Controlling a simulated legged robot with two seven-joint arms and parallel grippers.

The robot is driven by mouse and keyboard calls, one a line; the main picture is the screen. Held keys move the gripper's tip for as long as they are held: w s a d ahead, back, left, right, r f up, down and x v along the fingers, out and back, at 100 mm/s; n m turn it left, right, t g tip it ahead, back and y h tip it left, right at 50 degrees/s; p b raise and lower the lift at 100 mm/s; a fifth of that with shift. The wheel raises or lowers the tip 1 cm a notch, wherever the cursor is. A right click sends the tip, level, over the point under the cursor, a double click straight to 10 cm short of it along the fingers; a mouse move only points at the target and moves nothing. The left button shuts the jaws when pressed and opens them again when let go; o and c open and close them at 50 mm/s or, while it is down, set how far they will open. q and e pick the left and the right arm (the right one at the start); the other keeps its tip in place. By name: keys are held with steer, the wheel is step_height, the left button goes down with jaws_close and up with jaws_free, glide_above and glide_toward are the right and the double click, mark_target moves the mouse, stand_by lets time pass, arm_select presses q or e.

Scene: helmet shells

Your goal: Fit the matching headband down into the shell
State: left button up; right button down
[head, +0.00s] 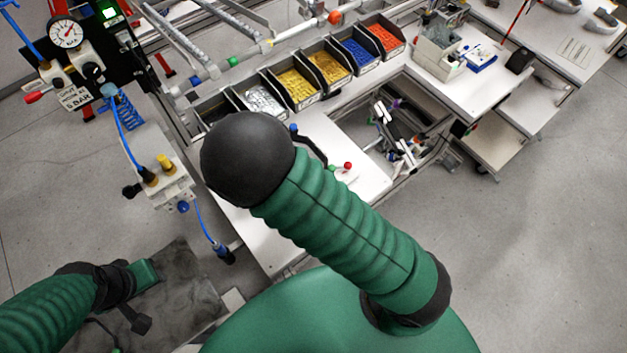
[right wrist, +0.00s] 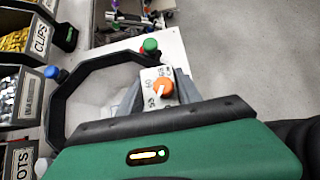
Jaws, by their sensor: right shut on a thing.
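The headband is a black, angular ring (right wrist: 62,112) in the right wrist view. At its near side is a white block with lettering and an orange knob (right wrist: 163,88). My right gripper (right wrist: 158,82) has its grey fingers shut on this block from both sides. In the head view a piece of the black band (head: 309,146) shows past my dark right wrist, which hides the right gripper and most of the band. A pale surface shows inside the ring; I cannot tell whether it is the shell. My left gripper (head: 135,316) is at lower left, its jaws unclear.
A white bench (head: 362,186) lies under the right arm. Bins of yellow (head: 297,86), blue (head: 358,52) and red parts (head: 386,38) line its back. Blue (right wrist: 55,73), red and green (right wrist: 150,46) knobs show near the band. A gauge stand is at upper left.

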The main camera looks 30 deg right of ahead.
steer(key=shift+f, duration=0.2)
steer(key=c, duration=0.7)
jaws_free()
steer(key=shift+a+f, duration=0.1)
steer(key=shift+s, duration=0.1)
